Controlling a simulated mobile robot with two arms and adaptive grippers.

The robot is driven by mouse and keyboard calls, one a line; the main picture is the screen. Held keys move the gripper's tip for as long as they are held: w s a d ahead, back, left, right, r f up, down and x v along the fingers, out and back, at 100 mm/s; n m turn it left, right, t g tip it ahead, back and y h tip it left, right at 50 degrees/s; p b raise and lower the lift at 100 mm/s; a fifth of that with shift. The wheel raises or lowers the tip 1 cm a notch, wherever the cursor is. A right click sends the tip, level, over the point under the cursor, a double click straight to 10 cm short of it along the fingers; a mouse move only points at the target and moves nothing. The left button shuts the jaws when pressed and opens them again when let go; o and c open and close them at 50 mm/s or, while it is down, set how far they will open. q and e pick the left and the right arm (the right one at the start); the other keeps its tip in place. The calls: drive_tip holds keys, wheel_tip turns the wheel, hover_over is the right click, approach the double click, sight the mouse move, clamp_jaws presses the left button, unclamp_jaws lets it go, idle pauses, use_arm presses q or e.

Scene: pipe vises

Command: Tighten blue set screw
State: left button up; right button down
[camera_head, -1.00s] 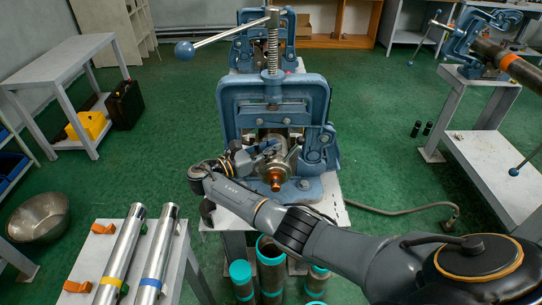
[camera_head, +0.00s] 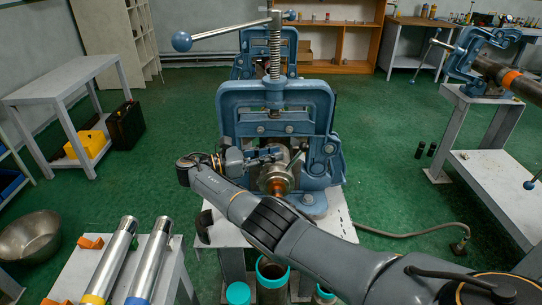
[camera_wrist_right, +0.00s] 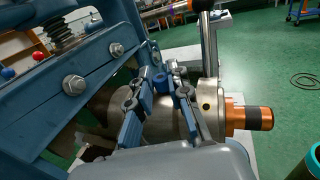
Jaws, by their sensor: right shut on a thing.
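A blue pipe vise (camera_head: 232,120) stands on a stand in the middle of the head view. It holds a steel cylindrical fitting (camera_head: 276,181) with an orange-copper end. My right gripper (camera_head: 275,153) reaches in at the upper side of the fitting. In the right wrist view the gripper (camera_wrist_right: 160,86) has its two fingers close around a small blue piece, the blue set screw (camera_wrist_right: 158,82). The fingers partly hide the screw and its seat. The fitting (camera_wrist_right: 205,98) shows just behind the fingers, with its dark-and-orange end to the right. My left gripper is out of view.
The vise frame (camera_wrist_right: 85,75) is close beside the gripper. A lever with a blue ball (camera_head: 182,41) sticks out above. Steel pipes (camera_head: 150,260) lie on a front-left table. A hose (camera_head: 410,232) crosses the floor. Another vise (camera_head: 465,62) stands at right.

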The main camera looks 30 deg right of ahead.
drive_tip(key=c, duration=1.3)
unclamp_jaws()
drive_tip(key=shift+a+r, duration=0.1)
drive_tip(key=shift+r, duration=0.5)
wheel_tip(320, 180, up, 9)
drive_tip(key=shift+f, duration=0.1)
drive_tip(key=shift+o, duration=0.2)
